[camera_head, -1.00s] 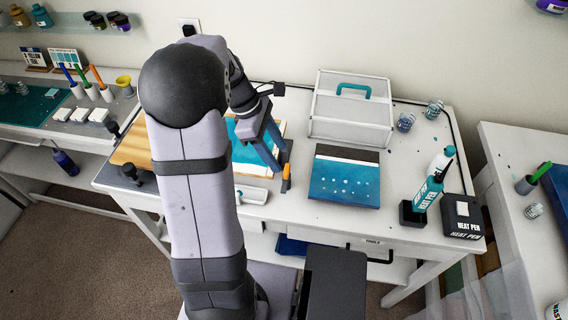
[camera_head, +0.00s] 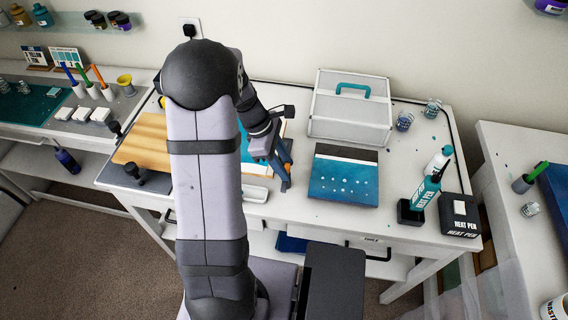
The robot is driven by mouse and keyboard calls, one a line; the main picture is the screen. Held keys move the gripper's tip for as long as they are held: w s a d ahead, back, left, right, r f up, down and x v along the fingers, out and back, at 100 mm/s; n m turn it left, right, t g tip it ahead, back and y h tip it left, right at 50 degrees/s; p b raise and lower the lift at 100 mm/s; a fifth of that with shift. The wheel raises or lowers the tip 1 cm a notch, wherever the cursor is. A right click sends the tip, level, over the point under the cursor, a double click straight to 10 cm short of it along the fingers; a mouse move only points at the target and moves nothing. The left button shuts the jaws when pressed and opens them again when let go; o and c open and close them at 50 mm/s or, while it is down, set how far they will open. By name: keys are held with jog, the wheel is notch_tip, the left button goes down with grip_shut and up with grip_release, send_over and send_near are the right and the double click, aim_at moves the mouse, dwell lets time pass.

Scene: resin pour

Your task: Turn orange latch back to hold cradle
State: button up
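The orange latch (camera_head: 286,168) shows as a small upright orange piece at the right end of the cradle, just left of the blue panel. My gripper (camera_head: 284,182) is at the latch, its fingers pointing down and toward the front. The fingers overlap the latch in this view, so I cannot tell whether they touch or grip it. The cradle is mostly hidden behind my arm; a blue surface shows in the gap beside the gripper, and a wooden board (camera_head: 146,140) lies left of my arm.
A blue panel with pale dots (camera_head: 345,182) lies right of the gripper. A clear-sided case with a teal handle (camera_head: 350,110) stands behind it. A white tray (camera_head: 256,194) lies in front. Bottles (camera_head: 424,192) and a heat pen box (camera_head: 460,214) stand at the right.

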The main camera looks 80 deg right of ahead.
jog(key=shift+c, duration=0.7)
jog(key=m+y+p, duration=0.1)
jog(key=m, duration=0.2)
jog(key=shift+d+r+m+p, duration=0.1)
jog(key=shift+d+m+p, duration=0.05)
jog(key=shift+m+p, duration=0.2)
jog(key=m+y, duration=0.1)
jog(key=m, duration=0.1)
jog(key=m+t+y+p, duration=0.1)
jog(key=m, duration=0.2)
jog(key=shift+s+d+m, duration=0.15)
jog(key=shift+d+m, duration=0.05)
jog(key=shift+m, duration=0.05)
jog(key=m+t, duration=0.1)
jog(key=m, duration=0.1)
jog(key=m+y, duration=0.1)
jog(key=m, duration=0.1)
jog(key=shift+s+m+t, duration=0.15)
jog(key=shift+m+t, duration=0.15)
jog(key=shift+t, duration=0.1)
jog(key=shift+s+d+m+t, duration=0.1)
jog(key=shift+m+t, duration=0.7)
jog(key=shift+m, duration=1.3)
